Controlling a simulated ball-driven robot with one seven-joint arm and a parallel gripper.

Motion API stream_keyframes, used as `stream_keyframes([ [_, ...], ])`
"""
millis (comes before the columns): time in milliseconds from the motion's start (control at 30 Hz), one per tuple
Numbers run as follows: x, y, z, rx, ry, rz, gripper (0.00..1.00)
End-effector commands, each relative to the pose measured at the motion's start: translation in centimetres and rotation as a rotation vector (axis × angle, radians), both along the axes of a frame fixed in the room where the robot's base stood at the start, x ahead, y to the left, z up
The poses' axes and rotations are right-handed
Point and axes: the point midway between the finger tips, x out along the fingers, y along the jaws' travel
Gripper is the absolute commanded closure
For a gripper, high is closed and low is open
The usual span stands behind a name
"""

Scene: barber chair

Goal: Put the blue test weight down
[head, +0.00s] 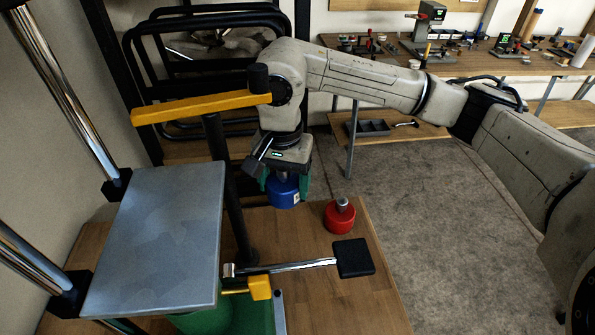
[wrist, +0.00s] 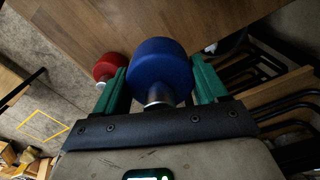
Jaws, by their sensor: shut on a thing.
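The blue test weight (head: 284,194) is a short, round blue cylinder with a metal stem. My gripper (head: 286,179) points down and its green fingers are shut on the weight, one on each side. The wrist view shows the blue weight (wrist: 160,66) between the two green fingers of my gripper (wrist: 160,80), its stem towards the palm. The weight is over the wooden board (head: 345,290); I cannot tell whether its base touches it. A red weight (head: 340,216) stands upright on the board to the right, apart from the blue one; it also shows in the wrist view (wrist: 107,67).
A grey metal plate (head: 160,240) and a yellow-and-black lever arm (head: 200,106) stand left of my gripper. A chrome rod with a black pad (head: 353,258) crosses the board in front. A cluttered bench (head: 470,60) is behind. Board right of the pad is bare.

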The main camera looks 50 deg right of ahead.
Motion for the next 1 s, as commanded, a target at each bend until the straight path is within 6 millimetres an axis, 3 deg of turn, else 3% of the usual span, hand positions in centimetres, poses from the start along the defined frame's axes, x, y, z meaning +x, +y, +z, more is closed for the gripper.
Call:
stream_keyframes([
  [400, -0.1, 0.0, -5.7, 0.004, 0.0, -0.003, 1.0],
  [1000, -0.1, -0.1, -10.7, 0.003, -0.001, -0.001, 1.0],
])
